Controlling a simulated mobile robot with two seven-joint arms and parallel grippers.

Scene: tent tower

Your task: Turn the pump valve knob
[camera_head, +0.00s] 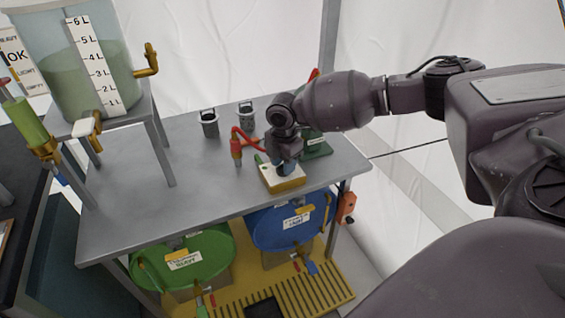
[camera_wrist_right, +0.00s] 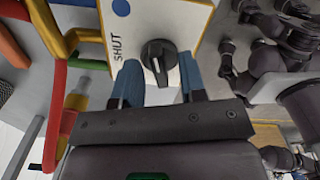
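The pump valve knob is a black dial (camera_wrist_right: 158,57) with a white pointer line, on a white panel with yellow edges (camera_wrist_right: 180,12). The word SHUT is printed left of the knob, and a blue dot is near the panel's top. The pointer line is on the knob's side toward my gripper. My right gripper (camera_wrist_right: 160,76) is open, with its blue fingers on either side of the knob; contact cannot be told. In the head view, my right gripper (camera_head: 284,168) is over the white and yellow pump box (camera_head: 287,187) and hides the knob. My left gripper is not in view.
The box stands on a grey metal table (camera_head: 215,190). Red hose (camera_head: 243,134) runs close to my gripper's left. Two small grey canisters stand behind. A tank (camera_head: 75,60) on a stand is at left. Green (camera_head: 215,245) and blue (camera_head: 265,232) drums are below. The table's middle is clear.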

